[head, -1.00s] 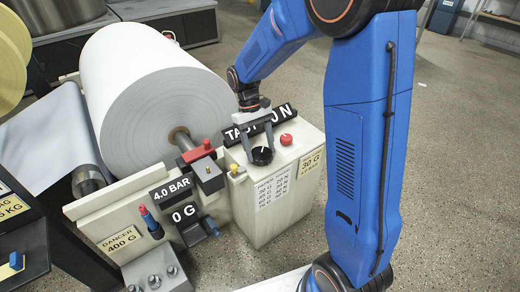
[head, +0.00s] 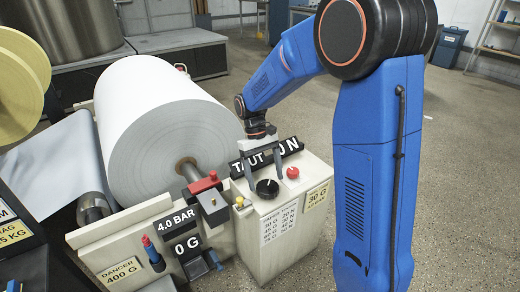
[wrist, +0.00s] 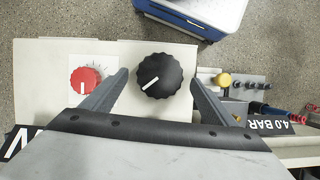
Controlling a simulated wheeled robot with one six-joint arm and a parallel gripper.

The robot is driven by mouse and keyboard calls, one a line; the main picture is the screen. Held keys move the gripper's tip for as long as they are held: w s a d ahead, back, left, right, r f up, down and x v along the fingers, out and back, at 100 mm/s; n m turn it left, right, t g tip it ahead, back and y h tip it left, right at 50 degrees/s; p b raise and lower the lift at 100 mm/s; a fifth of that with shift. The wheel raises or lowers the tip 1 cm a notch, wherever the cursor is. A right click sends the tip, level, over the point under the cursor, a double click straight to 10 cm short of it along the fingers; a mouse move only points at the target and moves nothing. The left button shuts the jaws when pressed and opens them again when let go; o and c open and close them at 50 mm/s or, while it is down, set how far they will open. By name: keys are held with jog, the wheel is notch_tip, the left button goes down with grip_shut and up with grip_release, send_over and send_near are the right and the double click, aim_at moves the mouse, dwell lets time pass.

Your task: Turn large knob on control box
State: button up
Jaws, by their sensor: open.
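The control box (head: 250,245) is a cream cabinet with a black sign reading "TAUT ... N" at the back of its top. The large black knob (head: 267,188) with a white pointer line sits on its top; in the wrist view the knob (wrist: 158,76) has its line slanting to lower left. A smaller red knob (wrist: 85,80) sits left of it in the wrist view. My gripper (head: 262,170) is open above the box top. In the wrist view its fingers (wrist: 160,80) lie on either side of the black knob, with gaps to both. Part of the sign is hidden by my gripper.
A large white paper roll (head: 160,125) stands left of the box. A red-topped block (head: 205,188), a brass knob (head: 239,202), and the "4.0 BAR" and "0 G" displays (head: 187,245) crowd its left side. Open floor lies to the right.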

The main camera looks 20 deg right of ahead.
jog(key=v, duration=1.5)
jog(key=shift+w, duration=0.15)
jog(key=shift+r, duration=0.15)
jog(key=s+d+r+m+t, duration=0.1)
jog(key=s+d+r+t, duration=0.15)
jog(key=s, duration=0.55)
jog(key=s+d+r+t, duration=0.1)
jog(key=s+d+t, duration=0.15)
jog(key=s, duration=0.55)
jog(key=s+d+f+t, duration=0.1)
jog(key=s+f+t, duration=0.1)
jog(key=s, duration=0.5)
jog(key=s+d+f+m+t+y, duration=0.1)
jog(key=s+d+f+t, duration=0.1)
jog(key=s, duration=0.5)
jog(key=shift+s+d+f+m, duration=0.3)
jog(key=shift+s+d+f, duration=0.05)
jog(key=shift+s+f, duration=0.1)
jog(key=shift+c, duration=0.2)
dwell(1.4)
